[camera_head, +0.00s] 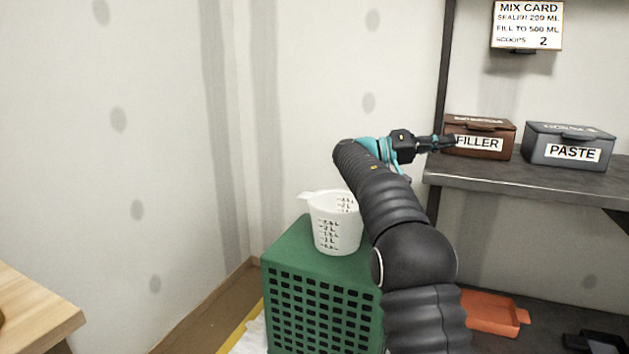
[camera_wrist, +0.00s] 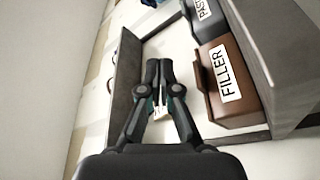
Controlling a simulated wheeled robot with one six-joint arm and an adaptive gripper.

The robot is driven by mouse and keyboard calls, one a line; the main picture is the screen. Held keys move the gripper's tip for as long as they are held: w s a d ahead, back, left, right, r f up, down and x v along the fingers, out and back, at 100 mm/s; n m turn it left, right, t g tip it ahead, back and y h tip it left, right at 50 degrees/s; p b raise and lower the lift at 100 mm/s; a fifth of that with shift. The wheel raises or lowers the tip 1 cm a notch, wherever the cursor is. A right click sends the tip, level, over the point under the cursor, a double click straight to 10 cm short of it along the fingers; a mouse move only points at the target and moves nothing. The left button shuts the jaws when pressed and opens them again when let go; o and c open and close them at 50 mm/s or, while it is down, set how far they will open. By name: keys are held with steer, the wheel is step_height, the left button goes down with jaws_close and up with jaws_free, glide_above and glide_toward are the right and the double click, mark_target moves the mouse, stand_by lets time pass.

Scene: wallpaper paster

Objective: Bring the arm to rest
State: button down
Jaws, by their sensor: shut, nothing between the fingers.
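My arm reaches up and forward from the lower right of the head view. My gripper (camera_head: 447,142) points right, in front of the brown FILLER box (camera_head: 480,138) as seen in the head view. In the wrist view my gripper (camera_wrist: 159,66) has its two fingers together, with nothing held. The FILLER box (camera_wrist: 226,82) stands to the right of the fingers there, apart from them.
A white measuring jug (camera_head: 335,222) stands on a green crate (camera_head: 290,250), close left of my arm. A grey PASTE box (camera_head: 569,146) stands on the dark shelf (camera_head: 530,180). An orange tray (camera_head: 492,312) lies below. A wooden table (camera_head: 35,305) is at left.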

steer(key=shift+s+d+r+n+t+y, duration=0.2)
steer(key=shift+s+d+n+t+y, duration=0.45)
steer(key=shift+s+d, duration=0.45)
steer(key=s+a+f+n+t+y+p, duration=0.1)
steer(key=s+f+n+t+y+p, duration=0.2)
steer(key=s, duration=0.6)
steer(key=s+f+n+t+y, duration=0.1)
steer(key=s+f+n+y, duration=0.2)
steer(key=s+y, duration=0.4)
steer(key=s+a+f+t+y+p, duration=0.1)
steer(key=s+a+f+y, duration=0.3)
steer(key=s+a+f, duration=0.3)
steer(key=s+a+f+t+y+p, duration=0.1)
steer(key=s+a+f+y, duration=0.3)
steer(key=s, duration=1.2)
steer(key=a+f+n+p, duration=0.1)
steer(key=a+f, duration=0.2)
steer(key=a, duration=0.1)
steer(key=shift+s+y, duration=0.35)
steer(key=shift+a+t, duration=0.1)
steer(key=shift+t, duration=0.15)
